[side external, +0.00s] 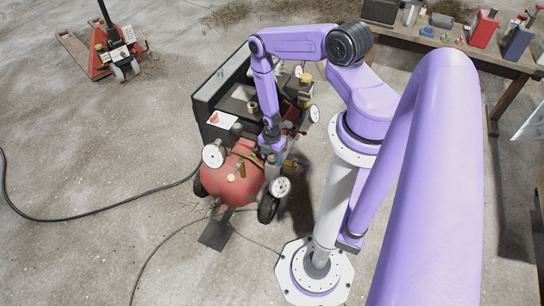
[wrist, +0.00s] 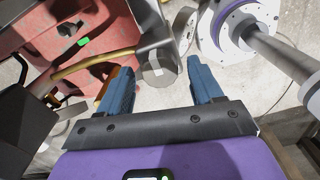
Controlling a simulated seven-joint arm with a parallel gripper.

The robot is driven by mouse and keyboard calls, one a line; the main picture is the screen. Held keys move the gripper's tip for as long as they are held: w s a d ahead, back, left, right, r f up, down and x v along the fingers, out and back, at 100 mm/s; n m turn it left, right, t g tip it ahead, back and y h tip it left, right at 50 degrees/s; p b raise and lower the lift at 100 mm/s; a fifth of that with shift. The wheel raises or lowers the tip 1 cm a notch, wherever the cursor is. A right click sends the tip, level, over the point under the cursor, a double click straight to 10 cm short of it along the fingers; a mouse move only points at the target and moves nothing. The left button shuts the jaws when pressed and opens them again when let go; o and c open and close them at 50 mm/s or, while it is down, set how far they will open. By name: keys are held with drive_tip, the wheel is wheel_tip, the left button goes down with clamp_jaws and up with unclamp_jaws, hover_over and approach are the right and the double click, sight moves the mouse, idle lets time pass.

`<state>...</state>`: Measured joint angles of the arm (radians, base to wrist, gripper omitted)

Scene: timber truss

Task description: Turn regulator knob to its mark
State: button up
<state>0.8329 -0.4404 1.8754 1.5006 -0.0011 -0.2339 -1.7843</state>
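The red compressor tank (side external: 240,180) stands left of my arm's base in the side view. My gripper (side external: 271,148) points down over its right end, beside a grey fitting and a white-faced gauge (side external: 280,187). In the wrist view the two blue fingers of my gripper (wrist: 158,66) are spread apart, with nothing clamped between them. A grey round-ended part (wrist: 157,72), possibly the regulator knob, shows between and beyond the fingertips. I cannot tell its mark. A brass-coloured pipe (wrist: 90,65) runs to this part from the left. An orange piece (wrist: 108,88) is partly hidden by the left finger.
A dark panel box (side external: 222,95) and more gauges (side external: 213,155) crowd the compressor. A black hose (side external: 100,214) lies on the concrete floor. A bench (side external: 460,52) with cans stands at back right, a red pallet jack (side external: 100,55) at back left. The left floor is mostly clear.

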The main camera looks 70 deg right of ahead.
sight(272, 158)
idle(0.3)
wheel_tip(272, 158, up, 17)
drive_tip(key=shift+r, duration=0.2)
idle(0.6)
drive_tip(key=w+a+r+m, duration=0.1)
drive_tip(key=w+a+r, duration=0.1)
drive_tip(key=a+r, duration=0.75)
drive_tip(key=w+a+r, duration=0.2)
drive_tip(key=a+r, duration=0.6)
drive_tip(key=r, duration=0.2)
drive_tip(key=s+a+r+m, duration=0.1)
drive_tip(key=s+a+r, duration=0.2)
drive_tip(key=s+r, duration=0.5)
drive_tip(key=s+a+r+m, duration=0.1)
drive_tip(key=s+a+r, duration=0.2)
drive_tip(key=s+r, duration=0.5)
drive_tip(key=shift+s+a, duration=0.3)
drive_tip(key=shift+s, duration=0.85)
